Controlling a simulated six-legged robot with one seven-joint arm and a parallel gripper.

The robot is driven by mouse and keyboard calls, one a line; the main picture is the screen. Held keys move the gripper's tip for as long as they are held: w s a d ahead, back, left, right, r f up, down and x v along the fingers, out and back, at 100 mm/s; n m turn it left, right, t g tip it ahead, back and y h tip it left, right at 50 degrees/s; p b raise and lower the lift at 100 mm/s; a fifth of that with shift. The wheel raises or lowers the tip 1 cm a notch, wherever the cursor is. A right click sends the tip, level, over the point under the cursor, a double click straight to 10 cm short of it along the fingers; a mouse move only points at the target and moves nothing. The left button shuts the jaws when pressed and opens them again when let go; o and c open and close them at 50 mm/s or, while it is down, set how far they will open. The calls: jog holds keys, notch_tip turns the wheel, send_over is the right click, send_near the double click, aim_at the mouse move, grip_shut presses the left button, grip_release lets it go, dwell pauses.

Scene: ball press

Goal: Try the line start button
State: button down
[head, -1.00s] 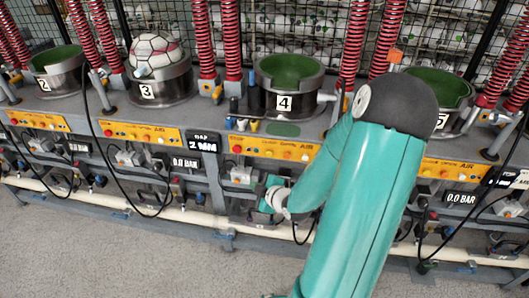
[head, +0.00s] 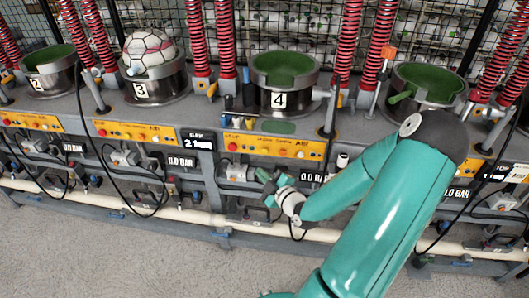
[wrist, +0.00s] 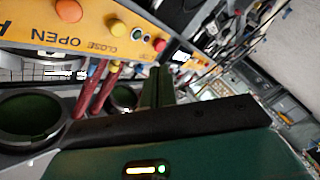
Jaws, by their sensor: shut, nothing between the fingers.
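The yellow control panel of station 4 (head: 272,146) carries a red button (head: 232,146) at its left end and several orange and yellow ones. In the wrist view a panel with upside-down OPEN and CLOSE lettering shows an orange button (wrist: 69,10), a yellow button (wrist: 117,28), a small dark button (wrist: 135,35) and a red button (wrist: 160,45). I cannot tell which one is line start. My gripper (head: 264,176) is just below the station 4 panel. Its fingers (wrist: 157,84) are shut and empty, apart from the buttons in the wrist picture.
Round dies with green insides stand along the bench, including die 4 (head: 281,84). A football (head: 150,50) sits in die 3 (head: 155,88). Black hoses (head: 110,165) hang before the bench. Grey floor (head: 110,240) in front is clear.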

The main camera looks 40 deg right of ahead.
jog(key=w+d, duration=0.4)
jog(key=d, duration=0.1)
jog(key=shift+d, duration=0.15)
jog(key=shift+w, duration=0.1)
dwell(1.9)
jog(key=shift+w+d, duration=0.2)
jog(key=shift+d, duration=0.15)
jog(key=shift+w+d, duration=0.3)
jog(key=shift+d, duration=0.1)
dwell(0.7)
dwell(0.3)
jog(key=shift+s+a, duration=0.55)
jog(key=shift+a, duration=0.15)
jog(key=shift+s+a, duration=0.8)
jog(key=shift+a, duration=0.2)
jog(key=shift+s+a, duration=0.75)
jog(key=shift+a, duration=0.25)
